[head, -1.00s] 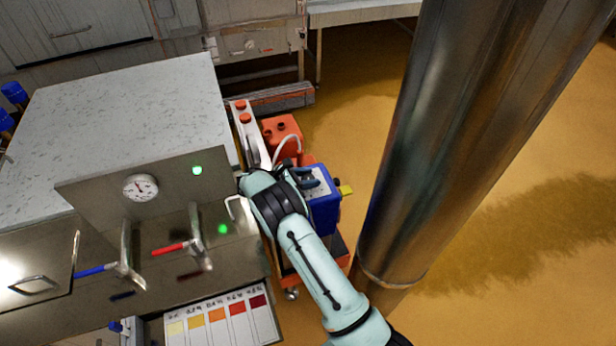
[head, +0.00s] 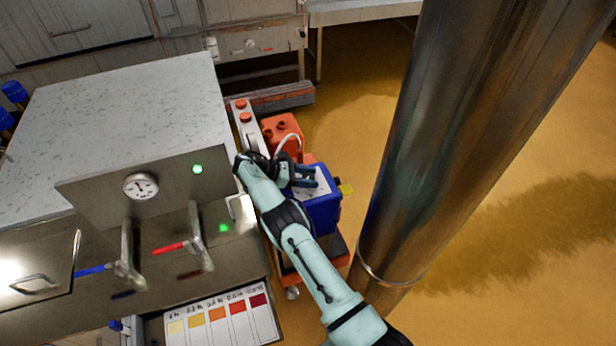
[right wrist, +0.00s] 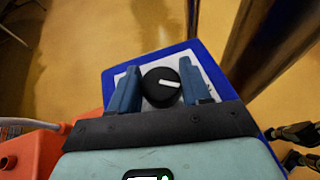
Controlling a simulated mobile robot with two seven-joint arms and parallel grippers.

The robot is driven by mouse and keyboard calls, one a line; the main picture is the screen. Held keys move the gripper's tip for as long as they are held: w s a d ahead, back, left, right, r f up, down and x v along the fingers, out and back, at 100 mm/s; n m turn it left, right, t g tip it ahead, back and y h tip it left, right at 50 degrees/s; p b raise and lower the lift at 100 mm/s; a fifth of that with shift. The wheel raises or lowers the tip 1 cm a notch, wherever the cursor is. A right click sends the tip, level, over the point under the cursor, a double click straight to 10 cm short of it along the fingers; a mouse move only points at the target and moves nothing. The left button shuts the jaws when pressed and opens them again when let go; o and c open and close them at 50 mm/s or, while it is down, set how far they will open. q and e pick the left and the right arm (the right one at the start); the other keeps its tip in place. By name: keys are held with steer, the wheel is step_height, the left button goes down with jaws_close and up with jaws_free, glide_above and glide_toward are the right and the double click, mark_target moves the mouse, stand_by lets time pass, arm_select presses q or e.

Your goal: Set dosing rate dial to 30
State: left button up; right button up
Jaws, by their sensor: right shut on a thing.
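The dosing rate dial (right wrist: 161,94) is a round black knob with a white pointer mark, on the pale face of a blue box (right wrist: 109,84). In the right wrist view the pointer points right and slightly down. My right gripper (right wrist: 160,88) has one blue finger on each side of the knob and is shut on it. The scale numbers cannot be read. In the head view the blue box (head: 323,216) stands right of the counter, with my right gripper (head: 304,176) over its top. The dial is not clear there. My left gripper is not in view.
An orange container (head: 284,132) with a pale hose stands behind the blue box. A thick steel column (head: 450,140) rises to the right. The counter (head: 130,120) with gauge and valve handles is at left. Open yellow floor lies beyond the box.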

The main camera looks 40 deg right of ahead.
mark_target(309, 177)
steer(key=shift+d+r, duration=0.1)
stand_by(0.3)
steer(key=o, duration=1)
step_height(309, 177, up, 20)
stand_by(0.4)
